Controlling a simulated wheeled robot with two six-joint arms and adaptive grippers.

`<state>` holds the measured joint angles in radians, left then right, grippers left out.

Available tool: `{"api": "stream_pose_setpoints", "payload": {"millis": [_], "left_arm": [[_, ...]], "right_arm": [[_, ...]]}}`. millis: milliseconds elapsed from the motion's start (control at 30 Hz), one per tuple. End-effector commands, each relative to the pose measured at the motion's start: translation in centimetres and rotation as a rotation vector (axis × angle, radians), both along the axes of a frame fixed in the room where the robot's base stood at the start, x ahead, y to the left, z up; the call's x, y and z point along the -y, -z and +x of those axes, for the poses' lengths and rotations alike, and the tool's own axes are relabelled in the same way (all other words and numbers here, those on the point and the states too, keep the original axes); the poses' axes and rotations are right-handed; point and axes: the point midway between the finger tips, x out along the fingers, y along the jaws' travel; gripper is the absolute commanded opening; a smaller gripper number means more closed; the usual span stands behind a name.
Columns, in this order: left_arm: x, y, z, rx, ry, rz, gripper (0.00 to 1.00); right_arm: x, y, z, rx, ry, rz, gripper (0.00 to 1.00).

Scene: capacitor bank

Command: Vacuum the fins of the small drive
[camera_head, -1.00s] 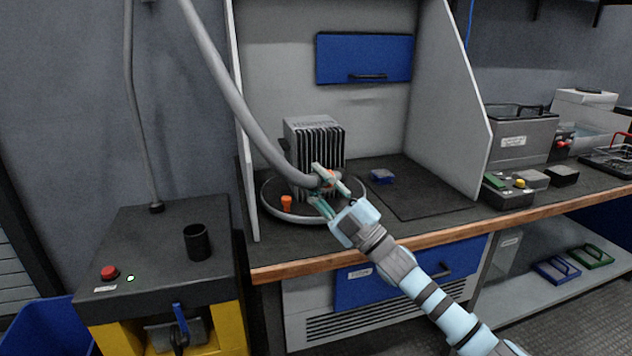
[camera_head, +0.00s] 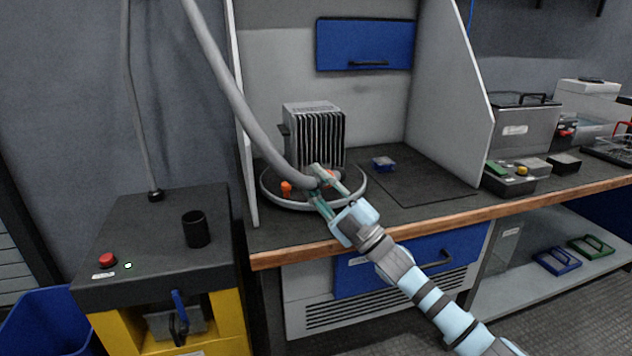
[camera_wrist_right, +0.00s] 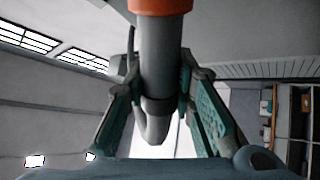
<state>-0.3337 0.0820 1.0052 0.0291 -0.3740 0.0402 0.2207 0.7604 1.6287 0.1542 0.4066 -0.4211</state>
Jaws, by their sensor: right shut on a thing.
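The small drive (camera_head: 316,135) is a grey block with vertical fins, standing upright on a round turntable (camera_head: 300,203) inside the booth. The fins face the front right. My right gripper (camera_head: 322,184) is shut on the grey vacuum hose (camera_head: 236,98), close to its end, in front of the drive's lower part. In the right wrist view the hose (camera_wrist_right: 160,60) runs between the two fingers, with an orange collar (camera_wrist_right: 160,5) at the top edge. The nozzle tip is hidden, so I cannot tell whether it touches the fins. My left gripper is not in view.
An orange knob (camera_head: 286,188) sits at the turntable's left rim. Booth side walls (camera_head: 452,100) stand on both sides. The yellow-black vacuum unit (camera_head: 160,270) with a black cup (camera_head: 196,229) is at left.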

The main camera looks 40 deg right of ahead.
Motion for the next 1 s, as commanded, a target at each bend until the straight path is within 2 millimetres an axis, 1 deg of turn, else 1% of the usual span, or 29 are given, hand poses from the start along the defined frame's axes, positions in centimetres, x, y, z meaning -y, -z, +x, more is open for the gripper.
{"api": "stream_pose_setpoints", "payload": {"millis": [267, 700, 800, 1000], "left_arm": [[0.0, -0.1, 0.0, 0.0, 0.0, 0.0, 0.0], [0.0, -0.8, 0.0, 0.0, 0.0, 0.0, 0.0], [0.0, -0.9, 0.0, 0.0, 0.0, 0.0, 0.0], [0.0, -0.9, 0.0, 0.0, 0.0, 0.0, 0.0]], "right_arm": [[-0.3, -0.1, 0.1, 0.001, -0.001, 0.001, 0.0], [-3.3, -0.2, 1.1, 0.002, -0.002, 0.002, 0.0], [-3.6, -0.1, 1.2, 0.001, 0.0, 0.0, 0.0], [-3.7, -0.1, 1.3, 0.001, 0.0, 0.0, 0.0]]}}
